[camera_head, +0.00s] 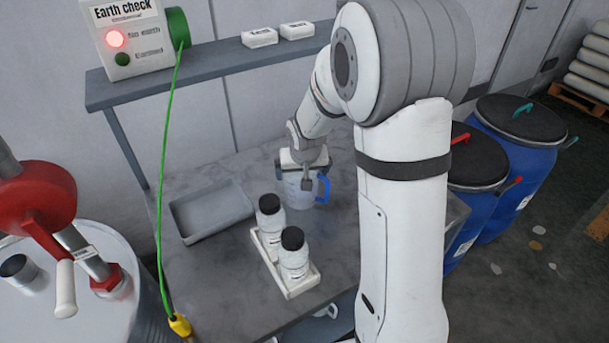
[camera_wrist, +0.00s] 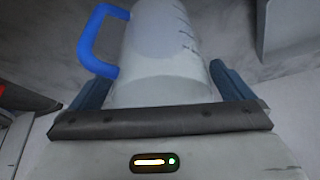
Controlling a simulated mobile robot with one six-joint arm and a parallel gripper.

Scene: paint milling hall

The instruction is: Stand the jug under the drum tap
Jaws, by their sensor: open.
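The clear graduated jug (camera_head: 301,194) stands upright on the grey bench, its blue handle on the right in the head view. My gripper (camera_head: 307,178) is at the jug, pointing down. In the wrist view the jug (camera_wrist: 165,45) lies between the two blue-grey fingers of my gripper (camera_wrist: 162,82). The jaws are open; whether a finger touches the jug I cannot tell. The steel drum (camera_head: 100,315) is at the lower left, with a red fitting (camera_head: 40,195) and a pale-handled lever above it. I cannot make out the tap's outlet.
A shallow grey tray (camera_head: 212,210) lies left of the jug. A white holder (camera_head: 300,286) with two black-capped bottles stands in front. A green cable runs from the Earth check box (camera_head: 130,45), red lamp lit, to a yellow clamp (camera_head: 180,326) at the drum. Blue drums (camera_head: 520,150) stand right.

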